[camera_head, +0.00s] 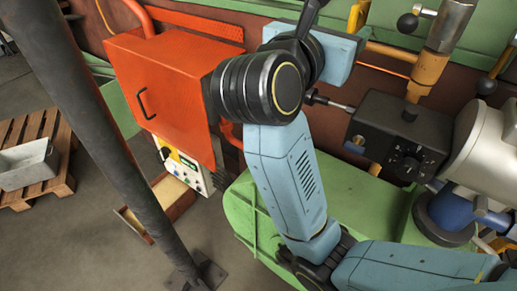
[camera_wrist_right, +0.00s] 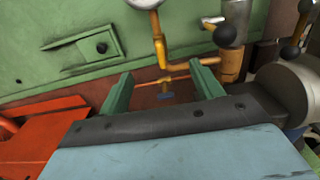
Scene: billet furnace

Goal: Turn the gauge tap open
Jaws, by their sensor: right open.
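In the right wrist view, a round gauge (camera_wrist_right: 143,3), cut by the top edge, sits on a yellow pipe (camera_wrist_right: 160,48). The pipe runs down to a thin orange cross pipe (camera_wrist_right: 178,78). A small blue-grey piece (camera_wrist_right: 166,96), perhaps the tap's handle, shows below it, between my fingers in the picture. My right gripper (camera_wrist_right: 163,80) is open, with its two green fingers apart and nothing visibly held. In the head view the wrist and light-blue gripper body hide the tap and fingers; part of the yellow pipe (camera_head: 357,15) shows above. My left gripper is out of view.
An orange box (camera_head: 165,85) stands left of my right wrist. A black box with knobs (camera_head: 400,130) and a grey cylinder (camera_head: 485,145) are to the right. A dark post (camera_head: 100,120) crosses the left side. Black ball-ended levers (camera_head: 408,23) stick out at upper right.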

